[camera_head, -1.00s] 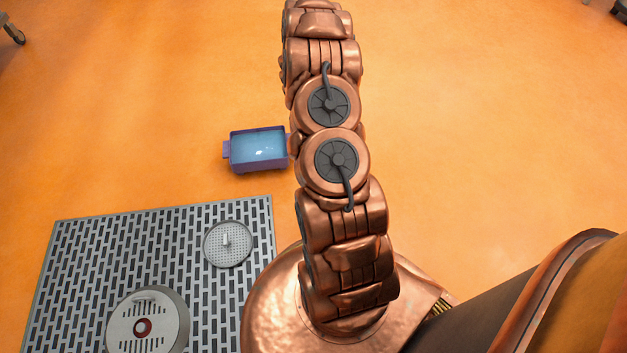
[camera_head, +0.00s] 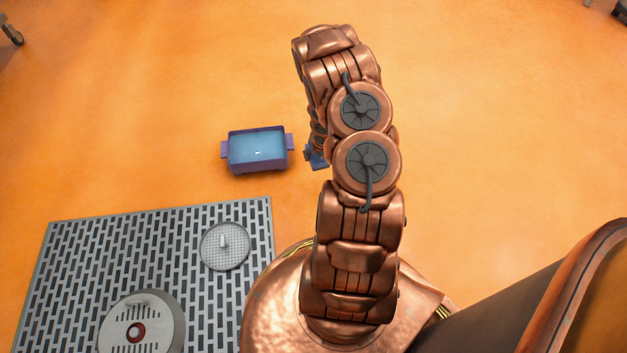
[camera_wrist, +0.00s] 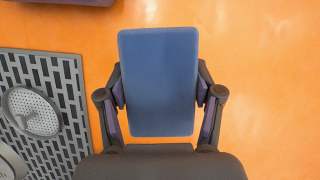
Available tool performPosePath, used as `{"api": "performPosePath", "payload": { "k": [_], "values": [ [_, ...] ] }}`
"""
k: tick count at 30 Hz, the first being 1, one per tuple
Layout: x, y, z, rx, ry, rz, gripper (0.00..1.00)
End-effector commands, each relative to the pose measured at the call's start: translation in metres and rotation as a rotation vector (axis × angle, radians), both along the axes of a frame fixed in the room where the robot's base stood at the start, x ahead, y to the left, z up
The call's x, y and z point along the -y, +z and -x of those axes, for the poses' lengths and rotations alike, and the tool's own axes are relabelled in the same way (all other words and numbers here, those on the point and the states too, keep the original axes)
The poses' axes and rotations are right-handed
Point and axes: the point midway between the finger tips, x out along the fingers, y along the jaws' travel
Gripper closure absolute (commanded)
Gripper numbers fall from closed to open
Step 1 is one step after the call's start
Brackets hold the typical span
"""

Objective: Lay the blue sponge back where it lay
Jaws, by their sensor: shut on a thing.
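The blue sponge (camera_wrist: 158,80) is a flat blue block, upright in the wrist view. My gripper (camera_wrist: 160,92) is shut on it, with one finger against each long side. The sponge hides part of the orange surface beneath it. In the head view a small blue piece of the sponge (camera_head: 316,157) shows beside my arm, just right of the purple tub. My arm hides the rest of the sponge and the gripper there.
A purple tub (camera_head: 258,168) with light blue contents stands left of my arm. A grey slotted mat (camera_head: 75,262) lies at lower left, bearing a round perforated dish (camera_head: 226,258) and a round disc with a red centre (camera_head: 159,330). The orange surface to the right is clear.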

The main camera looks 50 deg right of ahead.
Motion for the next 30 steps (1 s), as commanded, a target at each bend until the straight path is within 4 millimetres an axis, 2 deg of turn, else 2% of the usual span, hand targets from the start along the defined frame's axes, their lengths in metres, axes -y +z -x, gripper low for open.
{"api": "performPosePath", "payload": {
  "k": [11, 18, 22, 26, 30],
  "values": [
    [-0.022, -0.057, 0.043, 0.017, 0.257, 0.011, 0.67],
    [-0.052, -0.097, 0.08, 0.037, 0.479, 0.018, 0.67],
    [-0.067, -0.111, 0.096, 0.05, 0.577, 0.02, 0.67],
    [-0.076, -0.116, 0.102, 0.058, 0.625, 0.021, 0.67],
    [-0.072, -0.117, 0.092, 0.063, 0.632, 0.021, 0.67]
  ]
}}
